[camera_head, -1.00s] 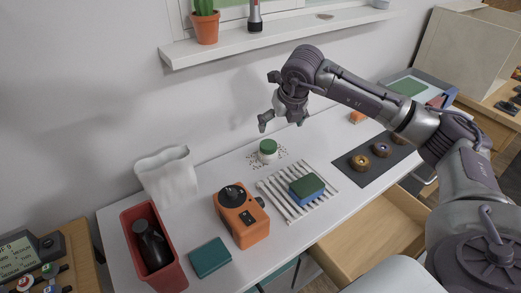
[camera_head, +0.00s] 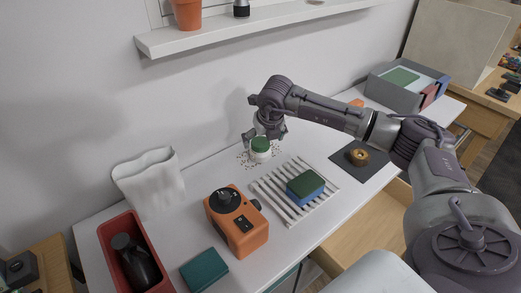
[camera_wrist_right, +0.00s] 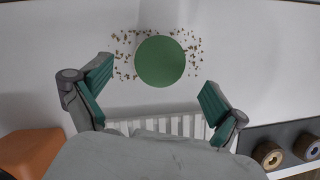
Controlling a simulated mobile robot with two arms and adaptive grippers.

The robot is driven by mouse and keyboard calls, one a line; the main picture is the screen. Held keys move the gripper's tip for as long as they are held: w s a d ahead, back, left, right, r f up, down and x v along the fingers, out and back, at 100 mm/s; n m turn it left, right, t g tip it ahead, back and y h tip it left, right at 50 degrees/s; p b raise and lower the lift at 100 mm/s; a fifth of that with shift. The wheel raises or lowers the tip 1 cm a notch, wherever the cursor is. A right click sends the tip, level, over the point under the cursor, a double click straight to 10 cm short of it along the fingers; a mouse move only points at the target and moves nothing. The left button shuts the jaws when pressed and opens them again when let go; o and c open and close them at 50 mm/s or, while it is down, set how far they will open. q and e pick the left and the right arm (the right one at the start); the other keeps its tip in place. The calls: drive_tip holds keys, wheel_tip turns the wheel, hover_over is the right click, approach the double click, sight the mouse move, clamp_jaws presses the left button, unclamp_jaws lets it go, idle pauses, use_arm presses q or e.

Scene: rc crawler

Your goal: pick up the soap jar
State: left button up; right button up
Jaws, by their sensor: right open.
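The soap jar (camera_head: 260,150) is a small white jar with a green lid, standing upright on the white table near the wall. In the right wrist view its round green lid (camera_wrist_right: 160,61) lies ahead of and between the fingertips. My right gripper (camera_head: 264,136) is open, just above and around the jar in the head view; I cannot tell whether it touches. In the right wrist view the open fingers (camera_wrist_right: 155,95) are empty. My left gripper is not in view.
Small brown bits lie around the jar. A white slatted rack (camera_head: 318,205) with a green-and-blue sponge (camera_head: 305,186) is in front of it. An orange device (camera_head: 238,228), red bin (camera_head: 108,235) and white bag (camera_head: 150,182) stand left. The wall shelf (camera_head: 260,27) is above.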

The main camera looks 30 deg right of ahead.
sight(261, 142)
drive_tip(key=shift+w+f, duration=0.3)
drive_tip(key=shift+f, duration=0.3)
drive_tip(key=p+x, duration=0.1)
drive_tip(key=x, duration=0.3)
drive_tip(key=shift+w+d+p, duration=0.1)
drive_tip(key=shift+w+p, duration=0.2)
drive_tip(key=shift+p, duration=0.05)
drive_tip(key=shift+w+f, duration=0.15)
drive_tip(key=shift+f, duration=0.25)
drive_tip(key=shift+r, duration=0.1)
drive_tip(key=c, duration=1.3)
drive_tip(key=shift+r, duration=0.1)
